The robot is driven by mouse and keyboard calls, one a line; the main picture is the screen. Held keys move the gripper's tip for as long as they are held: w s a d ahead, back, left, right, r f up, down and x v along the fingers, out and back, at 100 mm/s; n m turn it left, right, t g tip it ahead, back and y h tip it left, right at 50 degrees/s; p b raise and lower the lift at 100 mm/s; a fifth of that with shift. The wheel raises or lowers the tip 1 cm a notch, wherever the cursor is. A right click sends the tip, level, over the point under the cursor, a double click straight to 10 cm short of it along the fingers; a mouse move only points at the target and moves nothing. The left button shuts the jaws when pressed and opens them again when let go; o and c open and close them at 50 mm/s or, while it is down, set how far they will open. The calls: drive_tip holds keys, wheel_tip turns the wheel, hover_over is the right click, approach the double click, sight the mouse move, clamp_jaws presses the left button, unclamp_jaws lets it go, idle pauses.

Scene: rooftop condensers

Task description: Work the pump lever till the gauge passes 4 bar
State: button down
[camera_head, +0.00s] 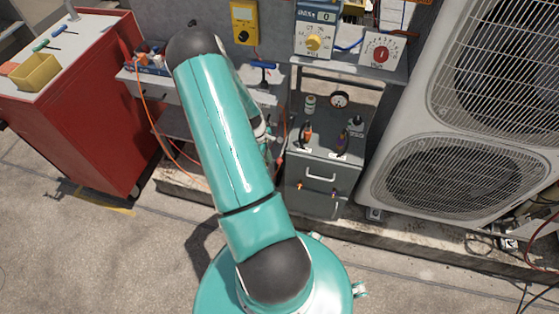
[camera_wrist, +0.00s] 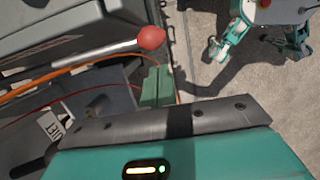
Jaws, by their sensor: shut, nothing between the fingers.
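The pump lever is a metal rod with a red ball knob (camera_wrist: 151,38), in the upper middle of the wrist view. My gripper (camera_wrist: 158,84) is shut and empty, its green fingers together just below the knob in that picture. I cannot tell whether they touch the lever. A small round gauge (camera_head: 340,99) with a pale face stands at the back of the grey cabinet in the head view. Its needle is too small to read. In the head view my arm hides most of the gripper area, and I cannot make out the lever there.
A grey cabinet (camera_head: 318,187) with drawers stands right of my arm, with small bottles on top. A large condenser unit (camera_head: 405,150) blocks the right side. A red tool cabinet (camera_head: 80,115) stands at the left. An orange hose (camera_wrist: 70,68) runs below the lever. Concrete floor in front is clear.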

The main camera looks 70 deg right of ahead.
drive_tip(key=v, duration=1.2)
drive_tip(key=shift+r, duration=0.3)
drive_tip(key=w+a+r+t, duration=0.1)
drive_tip(key=w+a+r, duration=0.3)
drive_tip(key=a+r, duration=0.25)
drive_tip(key=w+a+r+m+t, duration=0.1)
drive_tip(key=w+a+r+t, duration=0.15)
drive_tip(key=a+r, duration=0.4)
drive_tip(key=w+a+r+t, duration=0.1)
drive_tip(key=w+a+r, duration=0.45)
drive_tip(key=r, duration=0.25)
drive_tip(key=s+a+r+t, duration=0.1)
drive_tip(key=s+a+r, duration=0.2)
drive_tip(key=a, duration=0.4)
drive_tip(key=s+a+r+t, duration=0.1)
drive_tip(key=s+a+r, duration=0.3)
drive_tip(key=a+r, duration=0.2)
drive_tip(key=s+a+r+t, duration=0.2)
drive_tip(key=s+a+r, duration=0.2)
drive_tip(key=a, duration=0.6)
drive_tip(key=shift+r+m, duration=0.2)
drive_tip(key=shift+m, duration=0.2)
